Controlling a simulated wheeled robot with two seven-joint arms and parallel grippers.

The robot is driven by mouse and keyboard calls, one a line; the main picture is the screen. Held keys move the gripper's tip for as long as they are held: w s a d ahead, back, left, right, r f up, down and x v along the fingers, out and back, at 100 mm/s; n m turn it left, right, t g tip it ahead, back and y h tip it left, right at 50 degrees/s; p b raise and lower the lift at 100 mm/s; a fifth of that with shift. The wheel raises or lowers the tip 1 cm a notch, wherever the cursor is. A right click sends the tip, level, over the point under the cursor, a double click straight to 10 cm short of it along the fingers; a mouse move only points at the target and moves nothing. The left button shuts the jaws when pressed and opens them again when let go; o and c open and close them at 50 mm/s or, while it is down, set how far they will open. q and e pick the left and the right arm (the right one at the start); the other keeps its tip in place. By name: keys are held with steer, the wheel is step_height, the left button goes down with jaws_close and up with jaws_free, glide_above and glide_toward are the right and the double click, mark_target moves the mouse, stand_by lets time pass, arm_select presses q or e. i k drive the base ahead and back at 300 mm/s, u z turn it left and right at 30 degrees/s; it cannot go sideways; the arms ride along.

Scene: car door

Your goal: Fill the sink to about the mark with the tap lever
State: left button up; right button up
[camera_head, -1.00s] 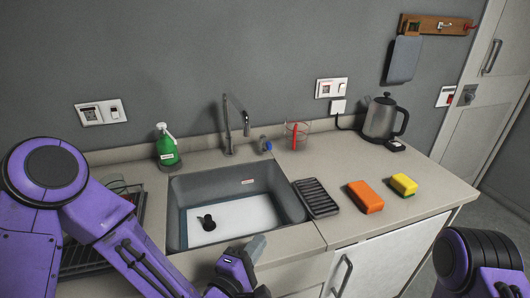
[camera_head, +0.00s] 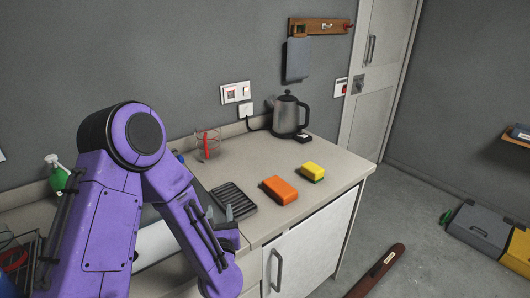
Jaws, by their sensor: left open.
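The sink (camera_head: 154,243) is mostly hidden behind my left arm; only a pale strip of its inside shows, and I cannot see a mark or tell the water level. The tap and its lever are hidden behind the same arm. A small blue piece (camera_head: 179,157) shows at the arm's edge. My left gripper (camera_head: 220,213) is open with nothing seen between its fingers, over the counter's front by the sink's right side and the black drying rack (camera_head: 233,198). My right gripper is out of view.
An orange sponge (camera_head: 280,190) and a yellow sponge (camera_head: 313,171) lie on the counter. A kettle (camera_head: 286,116) and a clear holder (camera_head: 207,146) stand behind. A green bottle (camera_head: 56,175) is at left. A dark red object (camera_head: 378,270) and grey-yellow cases (camera_head: 478,228) lie on the floor.

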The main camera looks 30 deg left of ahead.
mark_target(174, 151)
steer(key=z, duration=1.65)
steer(key=i, duration=0.4)
steer(key=u, duration=2.6)
steer(key=i, duration=1)
steer(key=z, duration=0.5)
